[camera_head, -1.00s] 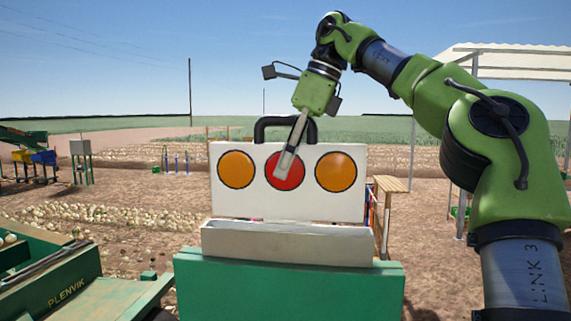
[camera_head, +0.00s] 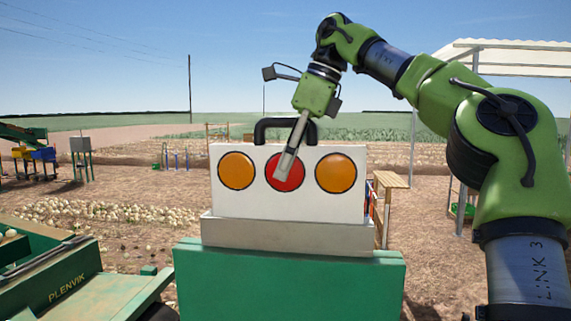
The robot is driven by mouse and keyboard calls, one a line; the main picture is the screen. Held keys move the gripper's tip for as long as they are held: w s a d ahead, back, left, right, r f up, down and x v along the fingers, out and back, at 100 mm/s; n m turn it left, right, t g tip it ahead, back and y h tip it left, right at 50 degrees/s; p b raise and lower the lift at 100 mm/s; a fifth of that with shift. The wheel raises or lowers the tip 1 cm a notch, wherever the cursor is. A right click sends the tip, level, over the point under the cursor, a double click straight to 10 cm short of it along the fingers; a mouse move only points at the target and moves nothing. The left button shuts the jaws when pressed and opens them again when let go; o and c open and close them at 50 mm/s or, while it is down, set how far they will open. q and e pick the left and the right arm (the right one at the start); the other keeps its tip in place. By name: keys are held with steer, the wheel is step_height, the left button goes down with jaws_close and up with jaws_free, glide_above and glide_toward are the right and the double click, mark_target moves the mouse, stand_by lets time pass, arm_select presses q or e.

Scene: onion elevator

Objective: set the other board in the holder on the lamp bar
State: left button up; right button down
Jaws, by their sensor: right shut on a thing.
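A white board (camera_head: 313,206) with an orange, a red and an orange round lamp face stands upright in the middle of the head view. My right gripper (camera_head: 287,165) comes down over its top and is shut on it, with a finger lying across the red disc (camera_head: 290,183). A black handle (camera_head: 262,130) shows at the board's top edge. A pale grey holder (camera_head: 285,236) sits on the green lamp bar (camera_head: 290,286). The board's lower edge is hidden behind the holder's front wall; whether it rests on the bottom I cannot tell. My left gripper is out of view.
A green machine marked PLENVIK (camera_head: 50,285) stands close at the left. A wooden table (camera_head: 391,181) and a white canopy (camera_head: 505,58) are behind at the right. Bare ground with rows of onions (camera_head: 115,216) lies beyond.

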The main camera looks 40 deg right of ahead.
steer(key=shift+f+b, duration=0.7)
steer(key=shift+f, duration=0.45)
stand_by(0.5)
steer(key=shift+p, duration=0.45)
steer(key=shift+f+b, duration=0.55)
steer(key=shift+f, duration=0.5)
stand_by(0.3)
steer(key=c, duration=1.6)
jaws_free()
steer(key=shift+f, duration=0.1)
